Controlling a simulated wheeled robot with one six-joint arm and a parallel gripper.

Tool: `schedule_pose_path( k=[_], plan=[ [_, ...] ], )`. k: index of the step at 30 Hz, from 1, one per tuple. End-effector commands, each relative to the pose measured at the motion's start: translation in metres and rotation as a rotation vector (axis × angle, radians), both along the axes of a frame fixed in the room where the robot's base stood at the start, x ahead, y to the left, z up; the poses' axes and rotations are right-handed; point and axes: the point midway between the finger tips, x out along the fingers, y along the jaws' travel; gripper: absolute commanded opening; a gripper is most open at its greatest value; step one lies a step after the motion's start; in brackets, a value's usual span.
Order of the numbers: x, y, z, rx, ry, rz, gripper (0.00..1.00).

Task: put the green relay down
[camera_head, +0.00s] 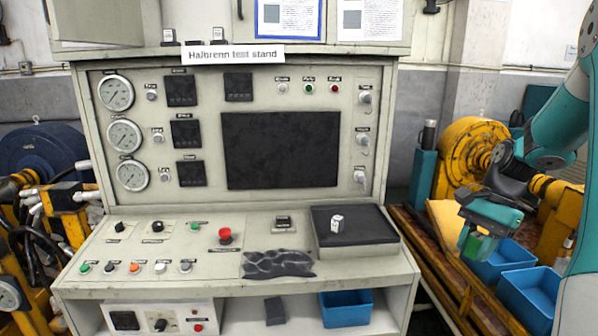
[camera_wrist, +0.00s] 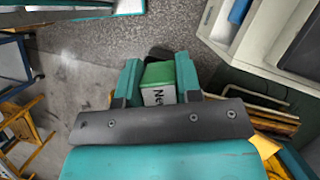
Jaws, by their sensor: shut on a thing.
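The green relay (camera_wrist: 160,77) shows between the two fingers of my gripper (camera_wrist: 160,82) in the wrist view. It is a green block with a white label bearing partly visible black letters. In the head view my gripper (camera_head: 478,247) is at the right, shut on the green relay (camera_head: 472,246). The gripper points downward, off the right side of the test stand and above the area of the blue bins. The relay's lower part is hidden in the wrist view.
Blue bins (camera_head: 535,292) stand at the lower right. A blue bin (camera_head: 346,309) sits on the lower shelf.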

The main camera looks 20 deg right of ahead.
Motion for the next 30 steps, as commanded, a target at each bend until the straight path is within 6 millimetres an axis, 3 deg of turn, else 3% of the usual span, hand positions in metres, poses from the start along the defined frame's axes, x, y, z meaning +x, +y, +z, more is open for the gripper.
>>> schedule_pose_path(
  k=[5, 12, 18, 24, 30],
  plan=[
    [0.04, 0.032, -0.046, -0.003, -0.003, 0.27, 0.05],
    [0.096, 0.111, -0.129, -0.01, 0.0, 0.795, 0.05],
    [0.117, 0.177, -0.188, -0.009, 0.011, 1.183, 0.05],
    [0.121, 0.214, -0.219, -0.007, 0.023, 1.406, 0.05],
    [0.122, 0.223, -0.226, -0.006, 0.024, 1.461, 0.05]
  ],
)
